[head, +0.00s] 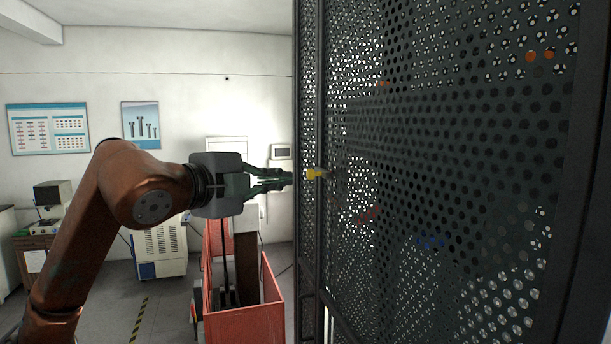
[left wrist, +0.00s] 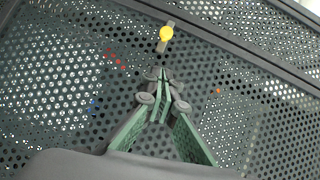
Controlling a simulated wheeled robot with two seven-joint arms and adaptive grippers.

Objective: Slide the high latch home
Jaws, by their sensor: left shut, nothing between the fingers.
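The high latch has a yellow knob (head: 316,174) on the dark frame of a perforated metal door (head: 470,150). In the left wrist view the yellow knob (left wrist: 166,33) sits on a short grey bar, just beyond the fingertips. My left gripper (head: 288,178) is shut and empty, its green fingers pointing right at the knob. In the left wrist view the fingertips (left wrist: 162,74) are close together, and a gap shows between them and the knob. Whether they touch the door mesh is not clear. My right gripper is out of view.
The dark perforated door and its frame post (head: 308,250) fill the right half. A red open bin (head: 245,318) stands on the floor below my left gripper. A white cabinet (head: 160,250) stands farther back. The air left of the door is free around my arm.

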